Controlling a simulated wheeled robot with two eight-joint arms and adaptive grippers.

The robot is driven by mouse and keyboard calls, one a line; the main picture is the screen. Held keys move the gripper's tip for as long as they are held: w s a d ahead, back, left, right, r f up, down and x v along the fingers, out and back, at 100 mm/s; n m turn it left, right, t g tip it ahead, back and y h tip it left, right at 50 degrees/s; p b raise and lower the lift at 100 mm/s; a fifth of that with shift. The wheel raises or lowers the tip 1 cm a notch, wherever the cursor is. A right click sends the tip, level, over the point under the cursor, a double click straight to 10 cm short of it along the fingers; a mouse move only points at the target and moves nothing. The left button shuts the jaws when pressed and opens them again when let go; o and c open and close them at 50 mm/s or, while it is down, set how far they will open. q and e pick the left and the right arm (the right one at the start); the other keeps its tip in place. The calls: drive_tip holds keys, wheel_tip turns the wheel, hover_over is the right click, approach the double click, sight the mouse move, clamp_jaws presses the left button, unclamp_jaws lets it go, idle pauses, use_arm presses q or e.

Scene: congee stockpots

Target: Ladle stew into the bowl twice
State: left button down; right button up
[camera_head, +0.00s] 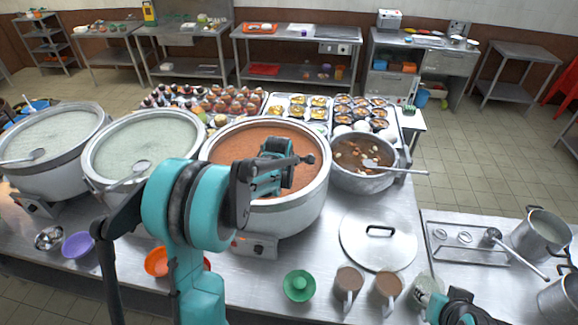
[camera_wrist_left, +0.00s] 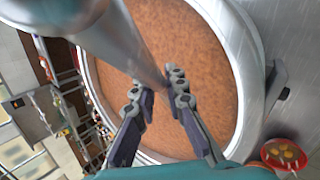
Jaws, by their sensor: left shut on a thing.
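My left gripper (camera_head: 306,160) is above the large pot (camera_head: 316,205) of orange-brown liquid. In the left wrist view its fingers (camera_wrist_left: 157,82) close around a thick metal shaft (camera_wrist_left: 105,40), seemingly a ladle handle; its far end is not visible. A smaller steel pot (camera_head: 357,182) holds dark stew with chunks; a ladle (camera_head: 400,170) rests across it, its handle out to the right. A green bowl (camera_head: 299,287) stands on the counter in front. My right gripper (camera_head: 440,300) is at the bottom right by a pale green cup (camera_head: 428,284); its jaws are unclear.
Two large pots (camera_head: 145,155) (camera_head: 50,140) of pale congee stand left. Purple (camera_head: 78,246) and orange (camera_head: 156,262) bowls are at the front. A flat lid (camera_head: 378,250) and two brown mugs (camera_head: 348,283) (camera_head: 387,286) lie right of the green bowl. Trays of food stand behind.

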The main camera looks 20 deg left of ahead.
use_arm(q)
wheel_tip(320, 180, up, 15)
drive_tip(key=p, duration=0.9)
drive_tip(key=shift+f, duration=0.2)
drive_tip(key=shift+m+t+y+b, duration=0.3)
drive_tip(key=shift+t+y+b, duration=0.2)
drive_tip(key=shift+y+b, duration=0.4)
